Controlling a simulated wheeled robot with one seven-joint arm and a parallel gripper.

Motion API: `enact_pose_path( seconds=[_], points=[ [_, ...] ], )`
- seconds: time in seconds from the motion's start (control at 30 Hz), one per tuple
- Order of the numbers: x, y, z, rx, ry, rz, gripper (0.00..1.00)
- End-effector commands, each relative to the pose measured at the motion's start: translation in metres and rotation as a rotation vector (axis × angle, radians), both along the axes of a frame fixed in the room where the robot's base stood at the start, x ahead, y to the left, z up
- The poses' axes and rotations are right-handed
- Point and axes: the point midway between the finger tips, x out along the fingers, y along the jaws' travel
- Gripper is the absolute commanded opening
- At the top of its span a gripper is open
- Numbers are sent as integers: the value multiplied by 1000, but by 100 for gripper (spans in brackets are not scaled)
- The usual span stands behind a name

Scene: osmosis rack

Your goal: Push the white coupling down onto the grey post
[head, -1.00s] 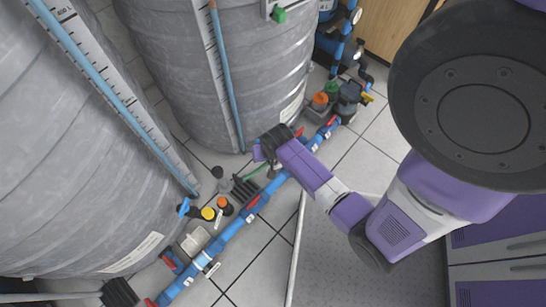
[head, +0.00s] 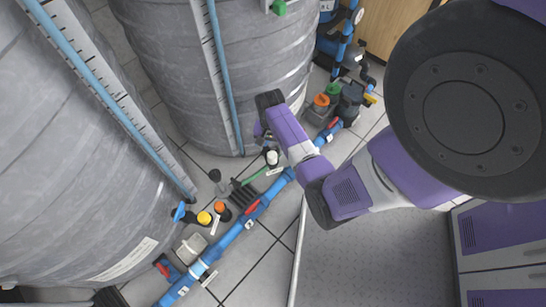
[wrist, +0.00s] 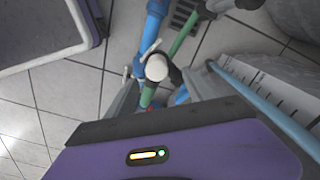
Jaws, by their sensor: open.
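The white coupling (head: 272,157) stands upright beside the blue pipe in the head view, with a dark part around its base. In the wrist view its round white top (wrist: 157,68) shows between my fingers. My gripper (wrist: 163,85) is open, one finger on each side of the coupling; I cannot tell whether either touches it. In the head view my gripper (head: 263,132) is just above the coupling, partly hidden by its own wrist. I cannot make out the grey post under the coupling.
A blue pipe (head: 230,236) with red valves runs diagonally along the tiled floor. Large grey tanks (head: 165,75) stand close by on the left. A black ribbed block (head: 244,193) and orange and yellow caps lie near.

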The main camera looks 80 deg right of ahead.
Motion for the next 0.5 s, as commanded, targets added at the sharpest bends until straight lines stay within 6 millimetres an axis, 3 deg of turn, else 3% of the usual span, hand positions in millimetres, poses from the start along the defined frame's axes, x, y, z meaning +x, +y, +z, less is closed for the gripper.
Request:
enact_pose_path(
  seconds=[0.1, 0.5],
  points=[
    [-1, 0, -13, 0, 0, 0, 62],
    [-2, 1, -20, 0, 0, 0, 62]
  ],
)
